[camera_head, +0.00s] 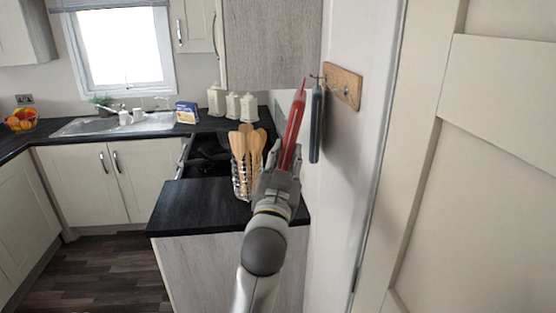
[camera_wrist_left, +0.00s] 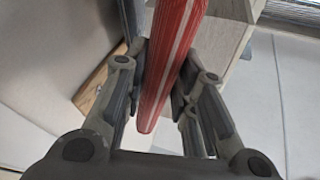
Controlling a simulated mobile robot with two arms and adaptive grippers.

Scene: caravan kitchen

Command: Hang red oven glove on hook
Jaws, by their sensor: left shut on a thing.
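The red oven glove (camera_head: 293,130) is held upright, edge-on, in my left gripper (camera_head: 281,176). Its top reaches close to the wooden hook board (camera_head: 343,85) on the wall; I cannot tell whether it touches a hook. A dark blue-grey glove (camera_head: 317,124) hangs from the board just right of the red one. In the left wrist view the red glove (camera_wrist_left: 174,62), with pale stripes, runs between the fingers of the shut left gripper (camera_wrist_left: 165,100). The wooden board (camera_wrist_left: 92,92) shows partly behind the fingers at left. My right gripper is not in view.
A wire holder with wooden utensils (camera_head: 246,160) stands on the dark counter (camera_head: 195,203) just left of my gripper. Cream canisters (camera_head: 232,104) stand farther back. A wall and a cream door (camera_head: 490,150) bound the right side. Floor is free at lower left.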

